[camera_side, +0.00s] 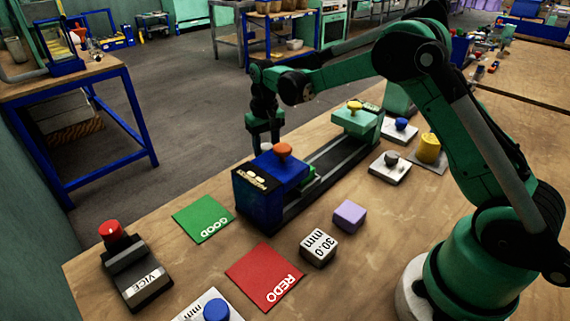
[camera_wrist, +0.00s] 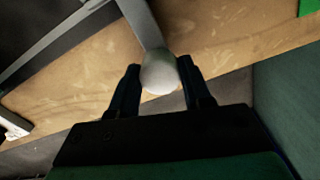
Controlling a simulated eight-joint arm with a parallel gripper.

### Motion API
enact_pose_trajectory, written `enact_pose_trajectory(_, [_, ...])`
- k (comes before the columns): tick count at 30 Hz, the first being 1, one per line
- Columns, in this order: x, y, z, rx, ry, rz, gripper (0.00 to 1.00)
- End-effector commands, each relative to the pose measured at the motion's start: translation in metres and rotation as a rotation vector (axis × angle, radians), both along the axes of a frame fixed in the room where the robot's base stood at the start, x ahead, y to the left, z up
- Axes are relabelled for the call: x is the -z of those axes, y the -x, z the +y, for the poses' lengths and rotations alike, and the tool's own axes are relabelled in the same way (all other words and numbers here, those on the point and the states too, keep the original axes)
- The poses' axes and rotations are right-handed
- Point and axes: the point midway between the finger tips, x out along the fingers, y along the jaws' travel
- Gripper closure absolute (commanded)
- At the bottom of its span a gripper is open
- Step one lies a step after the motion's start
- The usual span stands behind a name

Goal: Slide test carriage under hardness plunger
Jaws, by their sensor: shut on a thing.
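My gripper (camera_side: 264,140) is on the far side of the press, just behind its blue housing (camera_side: 258,205) with the orange knob (camera_side: 283,150). In the wrist view my gripper (camera_wrist: 159,68) has its two dark fingers on either side of a pale ball knob (camera_wrist: 160,76), shut on it. The ball sits at the end of a grey rod (camera_wrist: 141,22). A dark rail (camera_side: 335,160) runs from the blue housing to a light green block with a yellow knob (camera_side: 354,106). A green part (camera_side: 308,183) shows beside the blue housing; I cannot tell whether it is the carriage. The plunger is hidden.
A green GOOD mat (camera_side: 203,217), a red REDO mat (camera_side: 263,277), a 30.0 mm block (camera_side: 318,247) and a purple block (camera_side: 349,216) lie in front. A VICE unit (camera_side: 137,272) stands at left. Plates (camera_side: 390,168) with knobs and a yellow cylinder (camera_side: 428,149) are at right.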

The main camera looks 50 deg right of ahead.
Motion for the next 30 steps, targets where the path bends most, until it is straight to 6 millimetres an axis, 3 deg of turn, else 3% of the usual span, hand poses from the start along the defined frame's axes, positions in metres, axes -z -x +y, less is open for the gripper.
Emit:
enact_pose_trajectory(3, [0.0,-0.001,0.031,-0.007,-0.001,-0.004,1.0])
enact_pose_trajectory(6, [0.0,-0.001,0.047,-0.004,-0.001,-0.004,1.0])
enact_pose_trajectory(18, [0.0,-0.001,0.058,-0.003,-0.006,-0.006,1.0])
enact_pose_trajectory(19, [0.0,-0.001,0.058,-0.003,-0.006,-0.006,0.51])
enact_pose_trajectory(21, [0.0,-0.001,0.058,-0.004,-0.006,-0.005,0.31])
enact_pose_trajectory(22, [0.0,-0.001,0.058,-0.003,-0.005,-0.004,0.25])
enact_pose_trajectory(30, [0.0,0.0,0.056,-0.001,-0.002,-0.004,0.25])
